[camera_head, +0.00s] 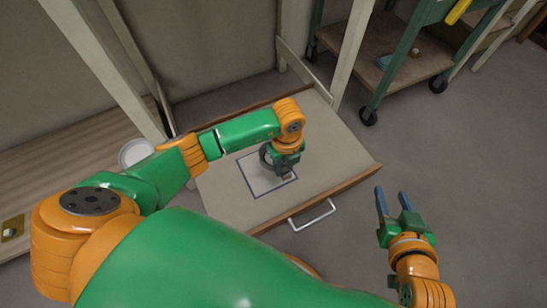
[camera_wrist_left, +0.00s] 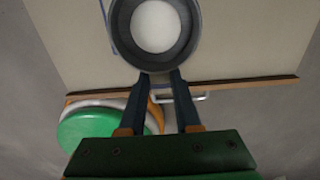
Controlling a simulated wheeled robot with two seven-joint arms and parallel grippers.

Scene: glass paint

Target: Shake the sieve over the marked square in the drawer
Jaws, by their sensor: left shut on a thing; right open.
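The sieve is a round dark-grey ring with white material inside, seen clearly in the left wrist view (camera_wrist_left: 191,40). In the head view the sieve (camera_head: 265,155) is mostly hidden by my left gripper (camera_head: 283,176). That gripper is shut on the sieve's near side and holds it over the open drawer (camera_head: 325,150). The marked square (camera_head: 257,197) is a dark blue outline on the drawer's pale bottom. The sieve and gripper cover its far right part; height above it is unclear. My right gripper (camera_head: 394,201) is open and empty, right of the drawer front.
The drawer front has a white bar handle (camera_head: 312,216). A white round container (camera_head: 135,152) stands at the left, partly behind my left arm. A green wheeled cart (camera_head: 400,55) stands at the back right. The floor right of the drawer is clear.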

